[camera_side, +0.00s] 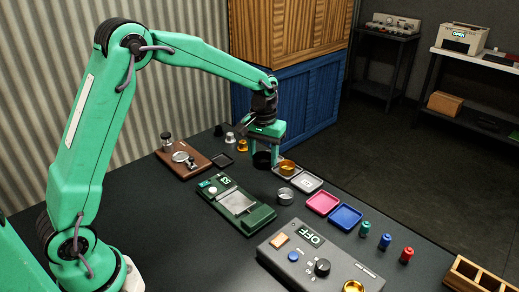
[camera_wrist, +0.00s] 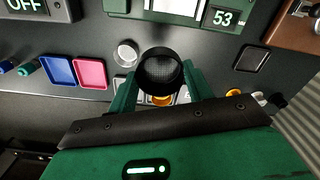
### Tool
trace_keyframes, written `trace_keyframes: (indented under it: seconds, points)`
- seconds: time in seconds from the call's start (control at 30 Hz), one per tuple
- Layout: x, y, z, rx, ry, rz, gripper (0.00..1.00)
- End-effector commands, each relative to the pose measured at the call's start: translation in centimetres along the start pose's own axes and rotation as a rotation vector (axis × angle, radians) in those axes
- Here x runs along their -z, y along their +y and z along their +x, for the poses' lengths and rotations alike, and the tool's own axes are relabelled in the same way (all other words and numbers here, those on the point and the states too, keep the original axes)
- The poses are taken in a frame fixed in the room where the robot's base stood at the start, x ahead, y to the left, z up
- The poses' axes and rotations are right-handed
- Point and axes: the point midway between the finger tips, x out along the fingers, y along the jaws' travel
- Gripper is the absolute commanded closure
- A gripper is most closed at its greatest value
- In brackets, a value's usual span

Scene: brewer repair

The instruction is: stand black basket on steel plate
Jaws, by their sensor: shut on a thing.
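The black basket (camera_wrist: 161,72), a round cup with a mesh bottom, is between the fingers of my gripper (camera_wrist: 161,84) in the wrist view. My gripper (camera_side: 264,158) is shut on it in the side view, where the basket (camera_side: 262,160) shows dark and partly hidden by the fingers. The steel plate (camera_side: 237,202) is a bare square on top of a green scale (camera_side: 258,219), nearer the camera than my gripper. Only the plate's edge (camera_wrist: 175,7) shows at the top of the wrist view. The basket is apart from the plate; its height over the table is hard to tell.
A steel cup (camera_side: 285,196) stands between the scale and the pink tray (camera_side: 323,202). A gold cup (camera_side: 287,167) is close beside my gripper. A blue tray (camera_side: 345,216), small bottles and a grey OFF box (camera_side: 320,262) lie right. A brown board (camera_side: 184,158) is left.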

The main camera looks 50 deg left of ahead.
Motion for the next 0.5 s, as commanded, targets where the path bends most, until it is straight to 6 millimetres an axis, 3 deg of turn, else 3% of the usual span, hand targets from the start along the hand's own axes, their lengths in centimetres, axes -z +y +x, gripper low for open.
trace_keyframes:
  seconds: [0.27, 0.5]
  points:
    - [-0.6, -0.5, 0.3, 0.0, 0.0, -0.001, 0.72]
    - [-2.9, -1.9, 1.5, 0.0, -0.001, -0.002, 0.72]
